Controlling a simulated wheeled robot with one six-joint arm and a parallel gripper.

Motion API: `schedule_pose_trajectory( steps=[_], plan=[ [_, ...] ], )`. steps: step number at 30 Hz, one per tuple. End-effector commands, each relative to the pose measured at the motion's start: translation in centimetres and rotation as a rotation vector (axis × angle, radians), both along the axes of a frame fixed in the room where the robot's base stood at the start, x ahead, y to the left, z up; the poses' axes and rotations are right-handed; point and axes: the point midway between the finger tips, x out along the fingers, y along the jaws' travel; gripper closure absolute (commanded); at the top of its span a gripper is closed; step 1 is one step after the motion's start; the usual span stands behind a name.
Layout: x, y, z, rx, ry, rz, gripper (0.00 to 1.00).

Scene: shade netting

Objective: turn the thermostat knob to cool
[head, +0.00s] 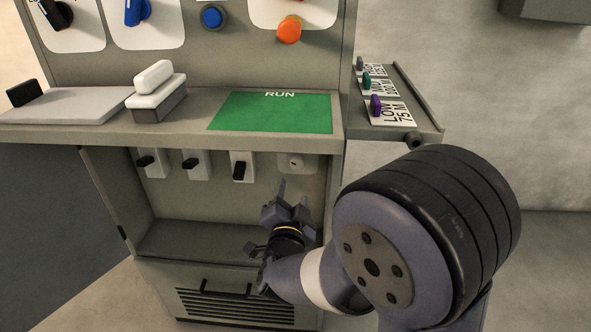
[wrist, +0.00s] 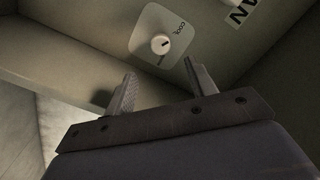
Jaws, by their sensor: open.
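The thermostat knob (wrist: 160,44) is a small round white knob with a dark pointer mark, on a pale rounded plate in the wrist view. The plate (wrist: 146,22) carries the word COOL to one side of the knob; other lettering is too small to read. In the head view the knob (head: 294,162) is at the right end of the row in the cabinet's lower recess. My gripper (head: 290,196) is open and empty below the knob, pointing up toward it. In the wrist view the fingers (wrist: 158,88) are spread, with the knob beyond them and not touched.
Several black-handled switches (head: 241,168) sit left of the knob. The ledge above holds a green RUN panel (head: 269,113) and a white-handled block (head: 157,95). A side shelf with coloured pegs (head: 376,106) juts out at right. The recess floor (head: 200,240) is clear.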

Motion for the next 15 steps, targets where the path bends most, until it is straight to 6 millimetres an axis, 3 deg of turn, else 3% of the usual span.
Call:
schedule_pose_trajectory(
  steps=[5,15],
  plan=[
    [2.0,-0.2,-0.1,0.001,-0.001,-0.004,0.47],
    [8.3,-0.4,-0.1,0.001,-0.001,-0.003,0.47]
  ],
)
